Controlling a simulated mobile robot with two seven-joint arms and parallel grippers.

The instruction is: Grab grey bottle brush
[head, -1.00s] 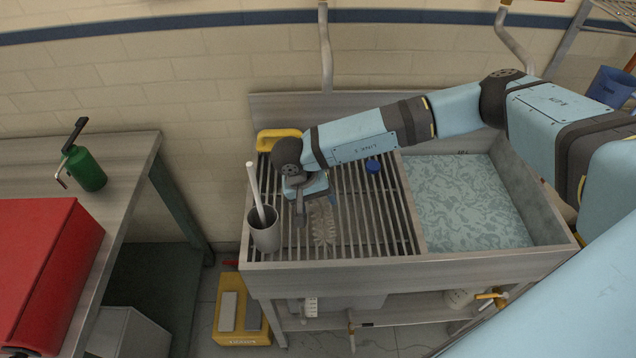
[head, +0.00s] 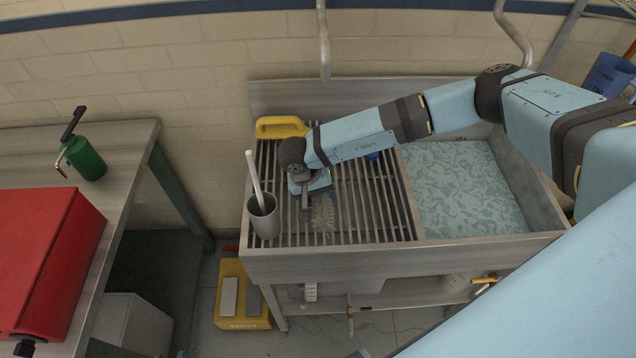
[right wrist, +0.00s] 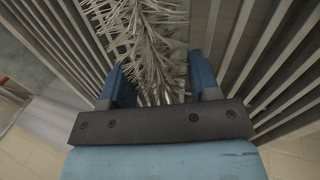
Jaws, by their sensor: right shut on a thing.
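The grey bottle brush (head: 323,214) lies on the slatted drainboard (head: 375,235) of the sink, its bristles pointing toward the front edge. My right gripper (head: 305,208) is down at the brush and shut on it. In the right wrist view the bristles (right wrist: 150,40) run between the two blue fingers (right wrist: 160,85), close above the slats. The brush's other end is hidden under my gripper and wrist. My left gripper is not in view.
A grey cup (head: 264,220) with a white-handled brush (head: 254,178) stands left of my gripper. A yellow-handled thing (head: 281,127) lies behind, and a blue object (head: 372,155) is partly hidden by my arm. The water basin (head: 460,195) is to the right.

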